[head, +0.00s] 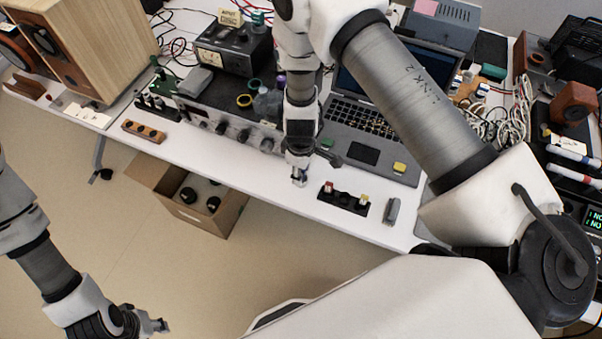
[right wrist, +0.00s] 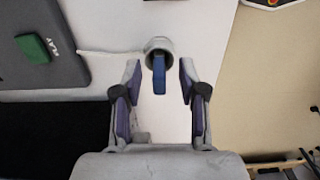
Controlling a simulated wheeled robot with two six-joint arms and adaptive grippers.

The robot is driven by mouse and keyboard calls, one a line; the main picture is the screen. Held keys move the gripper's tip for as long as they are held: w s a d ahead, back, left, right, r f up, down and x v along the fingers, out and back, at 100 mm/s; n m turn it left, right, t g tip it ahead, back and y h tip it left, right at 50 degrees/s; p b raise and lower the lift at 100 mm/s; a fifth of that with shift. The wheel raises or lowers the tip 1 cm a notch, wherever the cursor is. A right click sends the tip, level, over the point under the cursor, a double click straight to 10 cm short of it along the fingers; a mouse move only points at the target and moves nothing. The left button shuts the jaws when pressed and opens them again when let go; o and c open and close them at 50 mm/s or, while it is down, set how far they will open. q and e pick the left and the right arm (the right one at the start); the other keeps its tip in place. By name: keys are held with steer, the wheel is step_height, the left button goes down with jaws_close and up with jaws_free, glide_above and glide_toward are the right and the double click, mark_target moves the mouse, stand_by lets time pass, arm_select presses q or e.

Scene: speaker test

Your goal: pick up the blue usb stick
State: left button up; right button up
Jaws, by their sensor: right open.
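The blue USB stick (right wrist: 159,76) shows in the right wrist view, with its far end at a round grey piece (right wrist: 157,44); I cannot tell if the two are joined. My right gripper (right wrist: 159,70) is open, with one finger on each side of the stick and a visible gap on both sides. In the head view my right gripper (head: 300,176) is low over the white table's front part, and the stick is mostly hidden there. My left gripper (head: 160,325) is at the bottom left, away from the table; its jaws are too small to judge.
A laptop (head: 363,152) with a green block (head: 327,143) and a yellow block (head: 400,168) lies behind. A black holder (head: 343,199) and a grey stick (head: 392,211) are to the right. Knobbed equipment (head: 220,129) is to the left. An open carton (head: 212,214) stands on the floor.

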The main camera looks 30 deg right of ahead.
steer(key=shift+d, duration=0.1)
jaws_close()
